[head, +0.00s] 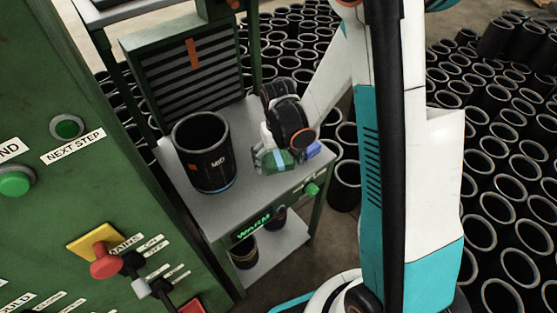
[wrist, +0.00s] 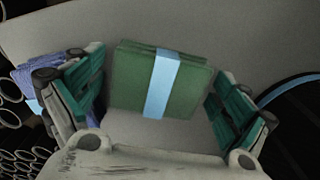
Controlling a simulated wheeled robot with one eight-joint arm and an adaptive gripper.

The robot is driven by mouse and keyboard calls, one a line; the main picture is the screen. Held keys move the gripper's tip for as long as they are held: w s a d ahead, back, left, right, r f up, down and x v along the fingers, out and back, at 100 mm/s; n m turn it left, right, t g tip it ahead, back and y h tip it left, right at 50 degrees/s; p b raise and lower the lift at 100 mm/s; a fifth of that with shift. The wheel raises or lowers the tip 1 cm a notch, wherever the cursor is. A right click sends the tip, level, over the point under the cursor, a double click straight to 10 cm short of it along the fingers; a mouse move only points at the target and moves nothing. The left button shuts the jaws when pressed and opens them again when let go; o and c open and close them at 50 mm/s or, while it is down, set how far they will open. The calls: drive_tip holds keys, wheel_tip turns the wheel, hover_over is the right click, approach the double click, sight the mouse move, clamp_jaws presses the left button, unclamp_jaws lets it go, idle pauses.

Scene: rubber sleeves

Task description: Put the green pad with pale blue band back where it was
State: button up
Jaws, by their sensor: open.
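The green pad with the pale blue band (wrist: 188,85) lies on the grey table top in the wrist view, between my gripper's two fingers. The band runs across its middle. My gripper (wrist: 162,95) is open, with a gap showing on each side of the pad. In the head view the pad (head: 274,160) shows in part at the table's right side, under my gripper (head: 272,155). A blue-purple pad (wrist: 30,82) lies outside the left finger, partly hidden by it. It also shows in the head view (head: 313,149).
A large black sleeve marked MID (head: 205,160) stands upright on the grey table (head: 240,200), left of my gripper. A green control panel with buttons (head: 80,200) rises at the left. Many black sleeves (head: 500,190) crowd the floor beyond the table.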

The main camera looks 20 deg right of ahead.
drive_tip(key=shift+r, duration=0.1)
wheel_tip(320, 180, up, 12)
drive_tip(key=p, duration=0.5)
wheel_tip(320, 180, up, 10)
drive_tip(key=t, duration=0.3)
hover_over(278, 159)
drive_tip(key=s, duration=0.5)
drive_tip(key=s+r+n+t, duration=0.1)
drive_tip(key=s+r+t, duration=0.3)
drive_tip(key=s+r, duration=0.3)
drive_tip(key=shift+s, duration=1.45)
drive_tip(key=shift+d, duration=0.1)
